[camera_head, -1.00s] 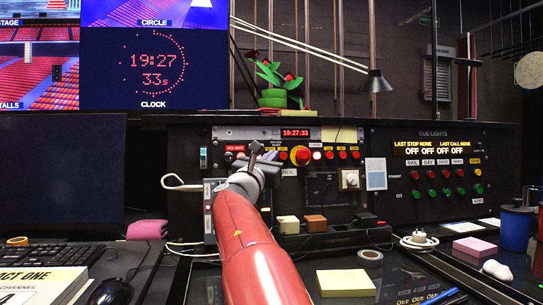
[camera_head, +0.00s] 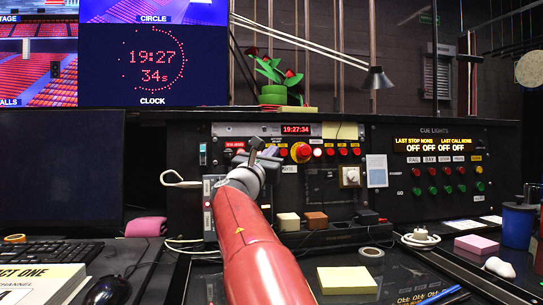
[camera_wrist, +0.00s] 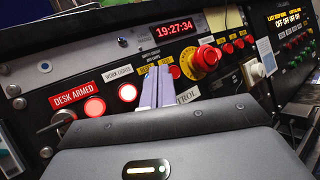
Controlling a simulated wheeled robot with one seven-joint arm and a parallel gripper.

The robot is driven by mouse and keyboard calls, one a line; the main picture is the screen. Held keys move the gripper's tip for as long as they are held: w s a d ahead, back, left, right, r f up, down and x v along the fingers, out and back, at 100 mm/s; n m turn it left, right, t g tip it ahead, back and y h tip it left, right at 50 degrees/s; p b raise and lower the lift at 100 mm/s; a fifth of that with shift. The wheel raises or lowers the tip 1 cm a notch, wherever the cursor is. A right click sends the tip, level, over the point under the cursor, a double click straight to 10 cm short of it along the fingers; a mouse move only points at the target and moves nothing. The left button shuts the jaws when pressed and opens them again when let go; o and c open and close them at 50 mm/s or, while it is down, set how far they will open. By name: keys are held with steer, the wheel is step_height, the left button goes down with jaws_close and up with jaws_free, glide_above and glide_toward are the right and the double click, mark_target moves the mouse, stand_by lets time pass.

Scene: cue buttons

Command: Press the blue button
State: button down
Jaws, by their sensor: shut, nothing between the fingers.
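My gripper (camera_head: 268,153) is shut and empty in front of the left part of the console panel (camera_head: 330,185). In the wrist view its two pale fingers (camera_wrist: 157,86) are together and point at the button row below the red clock display (camera_wrist: 174,29). No clearly blue button stands out. A small round blue spot (camera_wrist: 45,66) shows at the panel's left, but I cannot tell whether it is a button. The fingers hide part of the row, and I cannot tell whether they touch the panel.
A large red mushroom button (camera_wrist: 207,58) on a yellow ring is right of the fingers. Lit buttons (camera_wrist: 128,92) are to the left. A cue-lights panel (camera_head: 437,175) stands further right. A keyboard (camera_head: 52,254) and a yellow note pad (camera_head: 346,280) lie on the desk.

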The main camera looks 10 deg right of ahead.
steer(key=shift+a+f, duration=0.1)
steer(key=shift+f, duration=0.45)
steer(key=shift+s+f, duration=0.1)
steer(key=s+b, duration=0.1)
steer(key=s, duration=0.1)
steer(key=s+r+b, duration=0.1)
steer(key=s+b, duration=0.1)
steer(key=shift+s, duration=0.35)
stand_by(0.4)
